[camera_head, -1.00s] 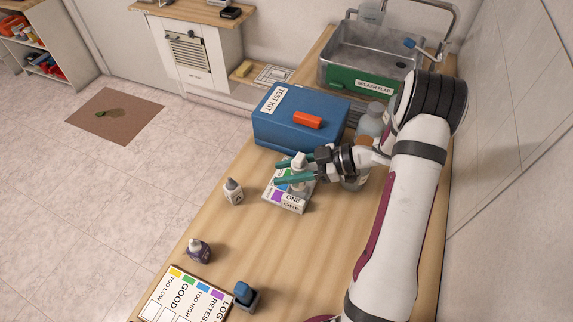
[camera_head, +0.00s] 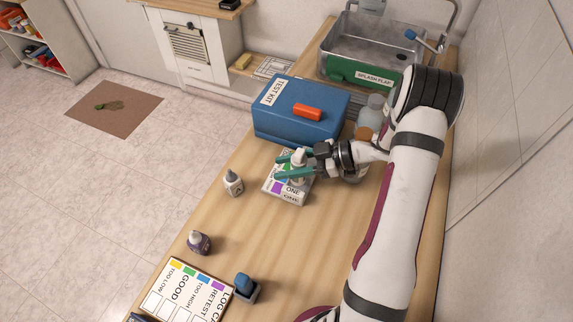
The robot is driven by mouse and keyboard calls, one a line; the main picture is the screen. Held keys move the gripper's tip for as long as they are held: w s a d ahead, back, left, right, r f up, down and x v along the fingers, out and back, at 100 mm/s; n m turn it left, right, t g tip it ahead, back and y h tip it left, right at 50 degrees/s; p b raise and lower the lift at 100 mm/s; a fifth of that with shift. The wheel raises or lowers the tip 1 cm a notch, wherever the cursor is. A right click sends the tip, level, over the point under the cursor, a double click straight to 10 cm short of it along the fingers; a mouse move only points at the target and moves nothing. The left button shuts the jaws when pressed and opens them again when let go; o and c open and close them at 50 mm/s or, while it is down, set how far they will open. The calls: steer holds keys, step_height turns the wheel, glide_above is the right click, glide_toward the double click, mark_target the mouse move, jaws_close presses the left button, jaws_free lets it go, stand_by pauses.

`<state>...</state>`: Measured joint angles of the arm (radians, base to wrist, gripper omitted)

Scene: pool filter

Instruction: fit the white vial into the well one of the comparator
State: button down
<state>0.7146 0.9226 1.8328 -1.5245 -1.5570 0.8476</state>
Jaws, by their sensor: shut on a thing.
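The comparator (camera_head: 290,199), a pale block with coloured patches and the word ONE on its front, sits on the wooden bench in front of the blue test kit. My gripper (camera_head: 284,168) reaches in from the right with its green fingers over the comparator. It is shut on the white vial (camera_head: 299,157), whose pale top shows between and above the fingers. The vial looks roughly upright over the comparator's top. The fingers hide its lower end and the wells, so I cannot tell whether it is inside well one.
The blue test kit (camera_head: 291,126) with an orange item (camera_head: 307,112) on it stands close behind. A white dropper bottle (camera_head: 233,183) stands left, a dark bottle (camera_head: 198,242) and blue-capped item (camera_head: 245,286) nearer. Bottles (camera_head: 372,112) crowd behind my wrist.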

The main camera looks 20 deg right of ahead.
steer(key=shift+f, duration=2)
jaws_free()
stand_by(0.6)
steer(key=shift+r, duration=0.1)
step_height(320, 180, up, 9)
stand_by(0.8)
